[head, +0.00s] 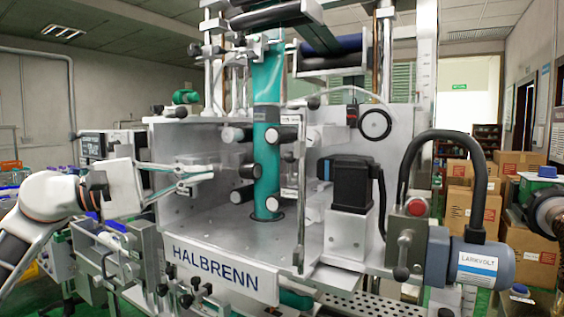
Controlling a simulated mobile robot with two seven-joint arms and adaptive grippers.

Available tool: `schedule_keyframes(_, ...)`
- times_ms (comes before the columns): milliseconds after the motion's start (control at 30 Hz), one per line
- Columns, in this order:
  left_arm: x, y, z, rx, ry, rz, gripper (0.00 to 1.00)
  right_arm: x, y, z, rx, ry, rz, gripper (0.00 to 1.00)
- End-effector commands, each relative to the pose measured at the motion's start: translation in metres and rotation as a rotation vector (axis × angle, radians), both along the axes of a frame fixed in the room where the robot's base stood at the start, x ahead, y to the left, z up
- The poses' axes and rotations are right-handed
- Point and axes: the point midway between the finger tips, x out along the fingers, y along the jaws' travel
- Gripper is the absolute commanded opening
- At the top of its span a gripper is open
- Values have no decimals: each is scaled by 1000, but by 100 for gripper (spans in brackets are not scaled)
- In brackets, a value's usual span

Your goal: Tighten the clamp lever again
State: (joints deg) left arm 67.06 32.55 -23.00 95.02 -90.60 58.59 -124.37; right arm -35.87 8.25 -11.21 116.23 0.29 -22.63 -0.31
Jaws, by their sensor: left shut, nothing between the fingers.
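My left gripper (210,174) reaches in from the left, in front of the machine's open chamber. Its slim fingers converge and hold nothing. The tips point at the black rollers around the teal column (266,150); I cannot tell whether they touch anything. I cannot tell for certain which part is the clamp lever. A grey lever with a dark knob (402,258) hangs on the machine's right side, below a red button. A teal handle (185,97) sits on the upper left edge. Part of what looks like my right arm shows at the right edge; its gripper is out of view.
The white HALBRENN front panel (216,268) edges the chamber floor. A black motor block (348,182) and the grey LARKVOLT motor (480,264) with a thick black hose stand at right. Cardboard boxes (470,195) are stacked behind. Small knobs stick out at the lower left.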

Motion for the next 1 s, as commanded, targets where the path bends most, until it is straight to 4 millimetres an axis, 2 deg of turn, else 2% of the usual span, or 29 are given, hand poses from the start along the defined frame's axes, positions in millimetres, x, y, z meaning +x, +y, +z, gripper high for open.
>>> schedule_keyframes(567,1,-2,2,8,-10,4,0,-2,4,-1,8,5,-2,24)
schedule_keyframes(767,9,-25,7,8,-11,0,0,1,4,6,11,-3,-3,24)
schedule_keyframes(1000,28,-69,13,6,-12,0,0,1,3,10,14,-1,-4,24)
